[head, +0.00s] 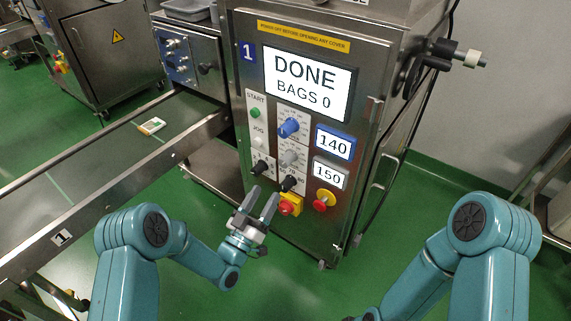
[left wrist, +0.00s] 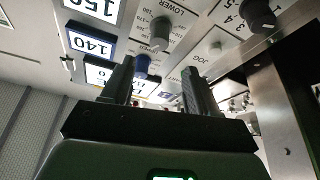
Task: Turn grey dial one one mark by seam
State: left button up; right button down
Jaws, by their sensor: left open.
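The grey dial (head: 290,158) sits on the front panel of machine 1 (head: 248,52), below the blue dial (head: 288,127) and left of the white display reading 150 (head: 330,174). In the left wrist view the grey dial (left wrist: 160,31) shows near a LOWER label, beyond the fingertips and apart from them. My left gripper (head: 263,194) is open and empty, low in front of the panel, with its fingers pointing up towards it. It also shows in the left wrist view (left wrist: 158,66). My right gripper is out of view.
The main screen (head: 308,83) reads DONE, BAGS 0. A black knob (head: 289,184) and red button on yellow (head: 289,204) are close to the left gripper. A red-yellow knob (head: 324,200) is further right. A conveyor (head: 100,152) runs left, carrying a small packet (head: 151,126).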

aim_at(283, 165)
pick_arm(q)
jog(key=b+x, duration=0.1)
jog(key=x, duration=1)
jog(key=shift+w+d+r+b, duration=0.1)
jog(key=shift+w+d+b, duration=0.1)
jog(key=shift+w+b, duration=0.1)
jog(key=c, duration=1)
jog(key=shift+n, duration=0.3)
jog(key=shift+n+y+b, duration=0.7)
jog(key=shift+n+y, duration=0.1)
jog(key=shift+n, duration=0.4)
jog(key=shift+n+t+y+b, duration=0.3)
jog(key=shift+n+y+b, duration=0.7)
jog(key=shift+n, duration=1.5)
